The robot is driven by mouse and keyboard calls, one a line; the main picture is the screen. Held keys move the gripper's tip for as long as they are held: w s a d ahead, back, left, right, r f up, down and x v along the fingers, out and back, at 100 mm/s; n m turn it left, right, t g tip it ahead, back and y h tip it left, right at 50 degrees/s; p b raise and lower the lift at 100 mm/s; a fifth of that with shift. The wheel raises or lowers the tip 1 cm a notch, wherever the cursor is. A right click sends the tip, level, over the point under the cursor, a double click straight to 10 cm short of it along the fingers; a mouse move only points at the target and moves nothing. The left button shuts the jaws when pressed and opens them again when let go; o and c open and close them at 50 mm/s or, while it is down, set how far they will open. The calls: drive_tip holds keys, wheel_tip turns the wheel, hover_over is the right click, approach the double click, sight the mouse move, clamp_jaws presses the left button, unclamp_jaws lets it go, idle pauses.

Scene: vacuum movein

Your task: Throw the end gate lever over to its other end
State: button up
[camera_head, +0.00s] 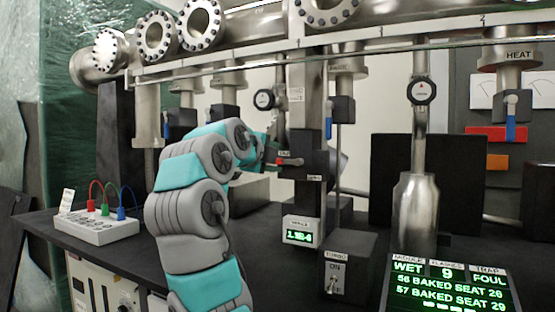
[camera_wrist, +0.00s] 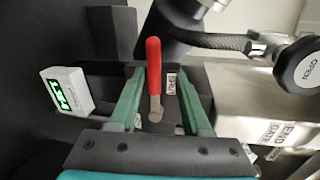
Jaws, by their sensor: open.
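The end gate lever is a red handle (camera_wrist: 154,66) on a small metal pivot, mounted on a dark block. In the wrist view it lies between my two teal fingers, with a gap on each side. My gripper (camera_wrist: 158,78) is open around it and does not visibly touch it. A label that seems to read SHUT (camera_wrist: 171,84) is right of the handle. In the head view the red lever (camera_head: 290,161) sits on the dark column, its handle pointing left. My gripper there is mostly hidden behind my own wrist.
In the wrist view a round OPEN knob (camera_wrist: 302,66) and an END GATE label (camera_wrist: 279,132) are at the right. A small green-lit display (camera_head: 301,232) is below the lever. Steel pipework (camera_head: 240,75) runs above. A socket box with cables (camera_head: 97,226) stands left.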

drive_tip(key=b+v, duration=0.1)
drive_tip(key=v, duration=0.6)
drive_tip(key=shift+s+a, duration=0.1)
drive_tip(key=shift+s, duration=0.1)
